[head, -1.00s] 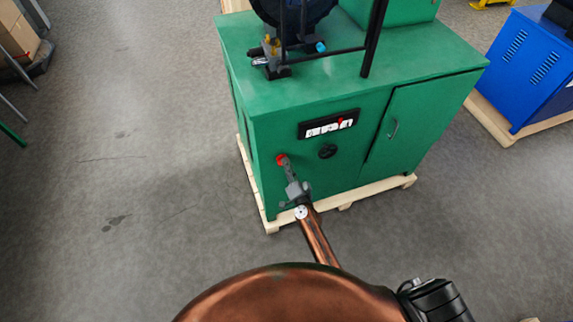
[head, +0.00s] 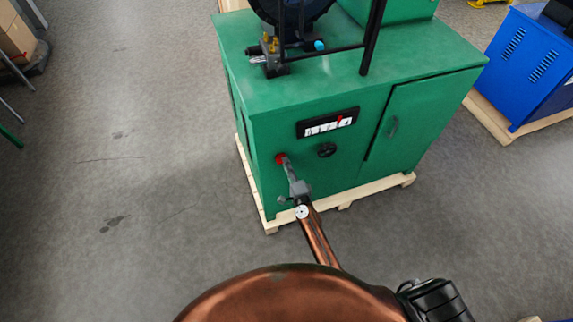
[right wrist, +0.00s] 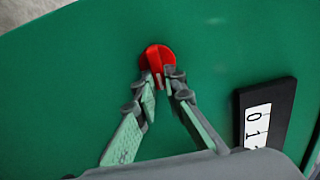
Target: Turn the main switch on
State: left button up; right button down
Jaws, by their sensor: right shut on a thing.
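The main switch is a red rotary knob (head: 280,158) on the front of the green machine (head: 300,95), near its left edge. It also shows in the right wrist view (right wrist: 157,58), where its red grip bar stands between the fingertips. My right gripper (head: 286,166) reaches up to the knob from below. In the right wrist view its two fingertips (right wrist: 163,82) are closed on the lower part of the knob. The fingers hide part of the knob's lower side. My left gripper is not in view.
The machine stands on a wooden pallet (head: 345,205). A blue cabinet (head: 525,65) stands at right.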

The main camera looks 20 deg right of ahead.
dwell(0.4)
jog(key=c, duration=2)
grip_release()
jog(key=shift+s, duration=0.1)
jog(key=s, duration=1.1)
jog(key=shift+s+d, duration=0.25)
jog(key=shift+s, duration=0.15)
jog(key=shift+f, duration=0.1)
